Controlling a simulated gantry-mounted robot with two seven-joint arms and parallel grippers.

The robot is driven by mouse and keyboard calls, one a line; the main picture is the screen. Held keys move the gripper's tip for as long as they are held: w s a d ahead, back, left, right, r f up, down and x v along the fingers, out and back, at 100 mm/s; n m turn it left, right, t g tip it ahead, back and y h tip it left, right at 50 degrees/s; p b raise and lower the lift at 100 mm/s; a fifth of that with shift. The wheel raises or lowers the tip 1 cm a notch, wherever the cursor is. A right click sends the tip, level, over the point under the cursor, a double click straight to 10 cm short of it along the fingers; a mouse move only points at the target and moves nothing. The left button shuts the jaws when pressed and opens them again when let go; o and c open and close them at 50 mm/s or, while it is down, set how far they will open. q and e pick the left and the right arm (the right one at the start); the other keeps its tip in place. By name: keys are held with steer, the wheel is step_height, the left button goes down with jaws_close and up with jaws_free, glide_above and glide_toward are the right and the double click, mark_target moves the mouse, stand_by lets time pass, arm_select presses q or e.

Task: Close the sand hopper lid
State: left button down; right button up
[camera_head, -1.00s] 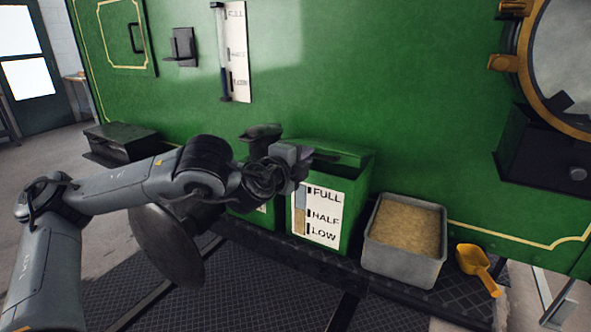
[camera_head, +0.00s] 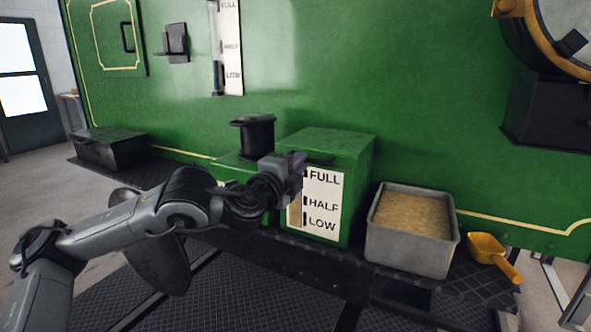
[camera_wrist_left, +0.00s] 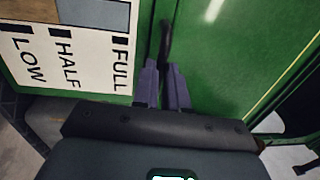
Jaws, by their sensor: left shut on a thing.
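The green sand hopper (camera_head: 357,190) stands on the dark ledge, with a white FULL, HALF, LOW gauge plate (camera_head: 322,200) on its front. Its green lid (camera_head: 330,141) lies over the top and looks down flat or nearly so; a small gap cannot be ruled out. My left gripper (camera_head: 301,162) is at the lid's front edge, shut on the dark lid handle (camera_head: 322,161). In the left wrist view its two purple fingers (camera_wrist_left: 163,85) close around the black handle (camera_wrist_left: 166,40). The fingertips are partly hidden in the head view. My right gripper is not in view.
A grey bin of sand (camera_head: 378,238) and a yellow scoop (camera_head: 490,252) stand right of the hopper. A dark round cup-like fitting (camera_head: 253,135) stands behind my left wrist. The green tram side (camera_head: 420,100) rises behind. A dark box (camera_head: 110,148) sits far left.

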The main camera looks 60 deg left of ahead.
arm_select(q)
steer(key=shift+w+f, duration=0.15)
steer(key=shift+f, duration=0.55)
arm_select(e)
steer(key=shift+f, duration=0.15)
arm_select(q)
steer(key=c, duration=1.2)
jaws_free()
steer(key=shift+o, duration=0.2)
steer(key=shift+r, duration=0.1)
steer(key=shift+r, duration=0.15)
